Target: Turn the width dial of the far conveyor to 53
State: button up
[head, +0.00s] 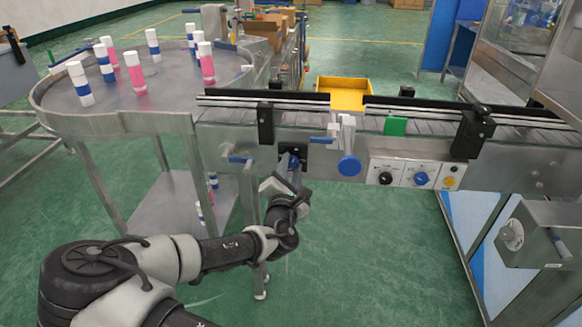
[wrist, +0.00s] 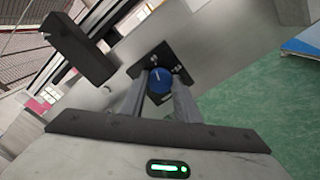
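A blue round dial (wrist: 160,80) with a pale mark sits on a black square plate (wrist: 178,64) on the conveyor's metal side. The plate also shows in the head view (head: 291,153), where my gripper (head: 290,178) is up against it and mostly hides the dial. In the wrist view the two fingers of my gripper (wrist: 160,94) stand on either side of the dial, very close to it. I cannot tell whether they press on it. No number can be read on the dial. The conveyor (head: 230,134) runs across the head view.
A round metal table (head: 130,118) with several pink and blue bottles stands left. A yellow bin (head: 345,92) is behind the conveyor. Black brackets (head: 265,124) jut from the rail.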

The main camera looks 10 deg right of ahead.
jog(key=shift+c, duration=1.4)
jog(key=shift+m, duration=0.3)
jog(key=m, duration=0.3)
jog(key=shift+m, duration=0.3)
jog(key=m, duration=0.3)
jog(key=shift+m, duration=0.3)
jog(key=m+b, duration=0.1)
jog(key=m, duration=0.2)
jog(key=shift+m, duration=0.3)
jog(key=shift+m+b, duration=0.6)
jog(key=shift+m, duration=1.5)
